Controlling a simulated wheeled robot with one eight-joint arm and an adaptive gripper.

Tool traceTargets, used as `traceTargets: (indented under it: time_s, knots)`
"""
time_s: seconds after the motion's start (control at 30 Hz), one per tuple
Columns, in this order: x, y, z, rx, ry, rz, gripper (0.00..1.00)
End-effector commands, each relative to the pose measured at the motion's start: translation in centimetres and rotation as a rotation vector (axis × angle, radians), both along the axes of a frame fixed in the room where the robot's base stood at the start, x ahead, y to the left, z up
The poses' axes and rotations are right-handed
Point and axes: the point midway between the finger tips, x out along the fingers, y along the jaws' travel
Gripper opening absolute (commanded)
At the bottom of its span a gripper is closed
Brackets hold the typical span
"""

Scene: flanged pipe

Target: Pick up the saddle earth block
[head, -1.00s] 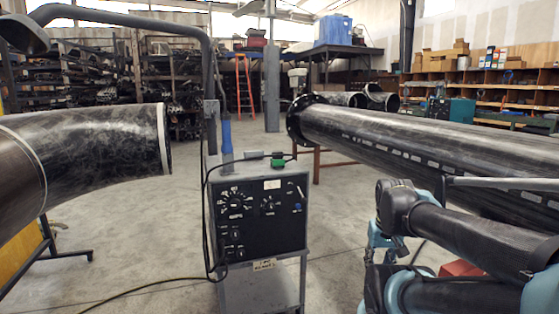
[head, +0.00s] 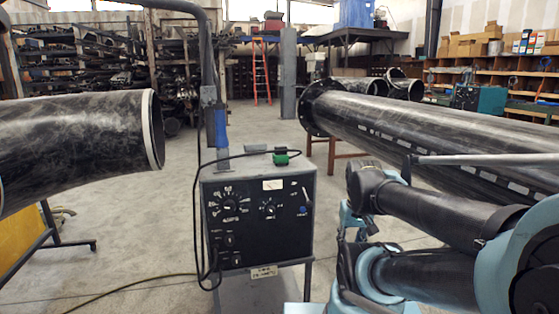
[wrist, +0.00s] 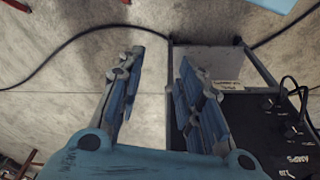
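A small green block with a dark part (head: 284,157) sits on top of the grey welding machine (head: 258,218). It may be the saddle earth block, but it is too small to be sure. It is not visible in the wrist view. My gripper (wrist: 160,62) is open and empty in the wrist view, with its two blue-grey fingers apart. It hangs above the concrete floor, and the machine's dark dial panel (wrist: 265,125) lies to the right of and below the fingers. In the head view my arm is folded at the lower right, and the fingers cannot be made out clearly.
A curved black pipe (head: 85,138) juts in from the left. A long flanged pipe (head: 420,135) runs behind my arm on the right. A grey post with a blue-handled tool (head: 221,128) and a black cable rises at the machine's left. The floor between is open.

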Motion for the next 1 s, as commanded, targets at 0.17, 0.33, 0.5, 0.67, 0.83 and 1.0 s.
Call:
traceTargets:
  time_s: [0.17,0.33,0.5,0.67,0.83,1.0]
  knots:
    - [-0.7,0.1,0.8,0.003,-0.010,-0.006,0.61]
    - [1.2,0.9,3.8,0.042,0.006,-0.082,0.65]
    - [4.8,2.3,9.3,0.113,0.045,-0.234,0.65]
    - [8.7,3.9,14.5,0.179,0.093,-0.391,0.65]
    - [13.1,5.6,19.5,0.239,0.153,-0.556,0.65]
    - [17.7,7.5,23.9,0.290,0.220,-0.720,0.65]
